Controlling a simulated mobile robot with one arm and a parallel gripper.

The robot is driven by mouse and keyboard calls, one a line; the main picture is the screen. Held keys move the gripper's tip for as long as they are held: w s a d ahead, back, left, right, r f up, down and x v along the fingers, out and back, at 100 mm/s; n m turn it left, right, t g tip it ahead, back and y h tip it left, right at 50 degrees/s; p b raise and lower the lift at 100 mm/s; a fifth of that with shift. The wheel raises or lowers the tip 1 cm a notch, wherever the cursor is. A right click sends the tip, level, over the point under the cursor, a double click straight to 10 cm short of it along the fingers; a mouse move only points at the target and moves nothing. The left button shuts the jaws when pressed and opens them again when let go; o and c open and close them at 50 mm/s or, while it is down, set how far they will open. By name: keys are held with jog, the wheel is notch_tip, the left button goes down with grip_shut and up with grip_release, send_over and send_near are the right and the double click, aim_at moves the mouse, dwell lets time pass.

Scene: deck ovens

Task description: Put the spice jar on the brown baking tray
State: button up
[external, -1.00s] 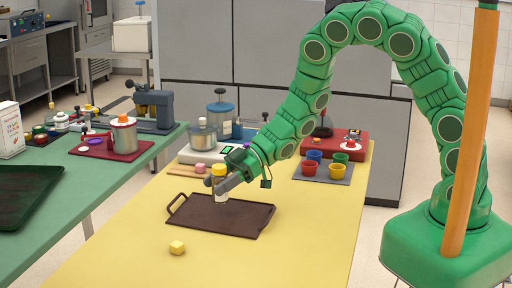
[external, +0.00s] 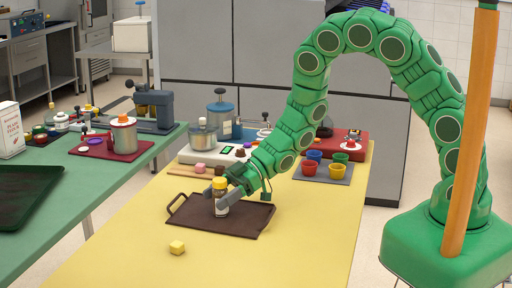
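The spice jar (external: 221,209), a small jar with a yellow lid, is upright over the middle of the brown baking tray (external: 250,222). Its base appears to touch the tray's surface. The tray is dark brown with a handle at its left end and lies flat on the yellow table. My gripper (external: 215,196) reaches down from the upper right, with its dark fingers on either side of the jar. It looks shut on the jar, and the fingers hide part of the jar's body.
The table's front right is clear.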

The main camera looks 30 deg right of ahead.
jog(key=shift+o, duration=0.6)
jog(key=shift+r, duration=0.1)
jog(key=shift+d+r, duration=0.15)
jog(key=shift+d, duration=0.15)
jog(key=v, duration=1.1)
jog(key=shift+d+r, duration=0.15)
jog(key=shift+w, duration=0.1)
